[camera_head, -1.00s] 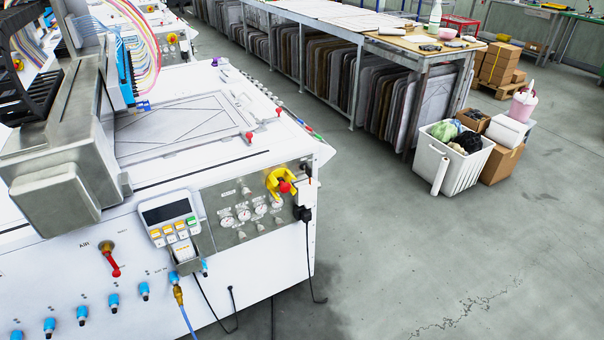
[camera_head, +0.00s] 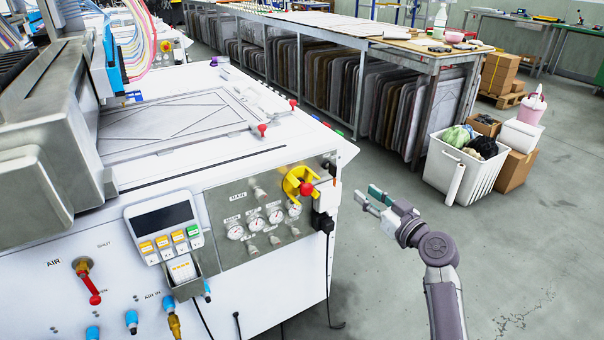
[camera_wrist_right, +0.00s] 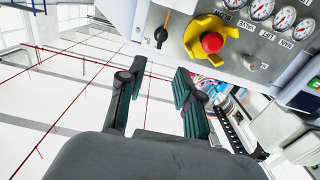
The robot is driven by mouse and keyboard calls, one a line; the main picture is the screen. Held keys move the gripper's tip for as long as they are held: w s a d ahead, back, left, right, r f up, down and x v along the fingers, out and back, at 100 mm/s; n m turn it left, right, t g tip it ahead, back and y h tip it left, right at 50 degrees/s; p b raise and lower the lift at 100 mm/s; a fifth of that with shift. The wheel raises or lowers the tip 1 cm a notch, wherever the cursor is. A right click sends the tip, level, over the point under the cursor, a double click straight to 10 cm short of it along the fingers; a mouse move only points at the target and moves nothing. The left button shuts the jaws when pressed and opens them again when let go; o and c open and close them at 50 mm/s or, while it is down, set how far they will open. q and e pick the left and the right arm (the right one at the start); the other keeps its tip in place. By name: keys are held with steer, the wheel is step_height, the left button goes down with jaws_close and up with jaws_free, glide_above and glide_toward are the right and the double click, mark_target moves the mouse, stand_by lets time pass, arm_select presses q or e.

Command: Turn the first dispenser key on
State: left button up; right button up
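The white machine's front has a grey control panel (camera_head: 230,228) with several gauges. Small pale knobs (camera_head: 275,240) sit below the gauges. A red button in a yellow collar (camera_head: 301,184) is at the panel's right end; it also shows in the wrist view (camera_wrist_right: 211,42). Beside it in the wrist view is a black rotary switch with an orange mark (camera_wrist_right: 163,30). I cannot tell which control is the first dispenser key. My right gripper (camera_head: 374,200) is open, empty and apart from the panel, to its right; its spread fingers show in the wrist view (camera_wrist_right: 160,88). My left gripper is out of view.
A keypad with a display (camera_head: 165,228) is left of the panel. A red air lever (camera_head: 90,286) and blue fittings (camera_head: 131,320) are lower left. A black plug and cable (camera_head: 323,224) hang at the machine's corner. A white bin (camera_head: 455,178) stands right; floor between is clear.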

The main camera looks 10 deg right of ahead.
mark_target(336, 168)
steer(key=x, duration=1.2)
steer(key=shift+w+a+r, duration=0.1)
steer(key=shift+w+r, duration=0.1)
steer(key=shift+r, duration=0.1)
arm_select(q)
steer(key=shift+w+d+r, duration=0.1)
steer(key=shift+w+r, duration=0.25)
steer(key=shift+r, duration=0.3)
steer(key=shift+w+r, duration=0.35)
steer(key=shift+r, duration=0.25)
arm_select(e)
steer(key=shift+w+a, duration=0.25)
steer(key=shift+w, duration=0.35)
steer(key=shift+c, duration=0.3)
steer(key=c, duration=0.5)
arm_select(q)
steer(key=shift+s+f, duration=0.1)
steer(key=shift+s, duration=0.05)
arm_select(e)
jaws_close()
